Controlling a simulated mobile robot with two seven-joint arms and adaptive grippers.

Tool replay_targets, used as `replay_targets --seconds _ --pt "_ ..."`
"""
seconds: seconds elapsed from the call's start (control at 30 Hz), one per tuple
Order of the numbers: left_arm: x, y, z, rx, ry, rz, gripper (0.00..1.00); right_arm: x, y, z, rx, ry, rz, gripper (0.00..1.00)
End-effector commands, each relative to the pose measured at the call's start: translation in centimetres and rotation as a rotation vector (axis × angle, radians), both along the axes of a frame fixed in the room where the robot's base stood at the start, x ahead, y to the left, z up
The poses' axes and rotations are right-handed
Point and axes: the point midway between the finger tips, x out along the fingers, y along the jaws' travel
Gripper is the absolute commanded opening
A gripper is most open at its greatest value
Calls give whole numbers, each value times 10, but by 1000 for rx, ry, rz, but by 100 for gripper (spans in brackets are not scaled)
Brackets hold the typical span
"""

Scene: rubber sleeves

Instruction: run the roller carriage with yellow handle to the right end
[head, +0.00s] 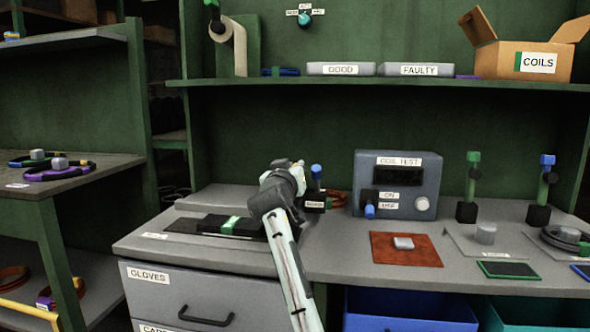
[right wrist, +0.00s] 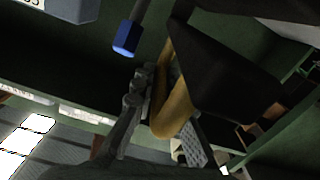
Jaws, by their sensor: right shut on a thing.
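My right arm comes up from the bottom of the head view, and its gripper (head: 297,166) is above the bench, left of the blue-topped post (head: 316,173). In the right wrist view the gripper (right wrist: 163,115) is shut on a yellow handle (right wrist: 178,108), with a finger on each side. A large black body (right wrist: 225,65) joins the handle and looks like the roller carriage. In the head view the carriage and handle are mostly hidden behind my gripper, so I cannot tell where along its run it stands. My left gripper is not in view.
The COIL TEST box (head: 398,185) stands to the right. A black strip with a green band (head: 229,225) lies left of my arm. A red mat (head: 405,249) lies at the front. A shelf (head: 350,83) with GOOD and FAULTY trays runs above. Green and blue posts stand farther right.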

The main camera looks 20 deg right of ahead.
Motion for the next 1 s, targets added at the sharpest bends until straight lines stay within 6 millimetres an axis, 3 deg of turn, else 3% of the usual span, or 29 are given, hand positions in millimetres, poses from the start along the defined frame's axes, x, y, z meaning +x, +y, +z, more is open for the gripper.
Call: replay_targets --seconds 0.37,0.4,0.57,0.87,1.0 --pt "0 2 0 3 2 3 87 -2 -4 -1 -1 3 -10 0" --pt "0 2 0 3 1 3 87 -2 -4 -2 -1 3 -10 14" --pt "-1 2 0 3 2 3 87 -2 -4 -2 -1 4 -9 34" --pt "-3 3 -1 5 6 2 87 -2 -2 -1 -1 2 -5 34" --pt "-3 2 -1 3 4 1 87 -11 6 -1 -2 1 -3 34"
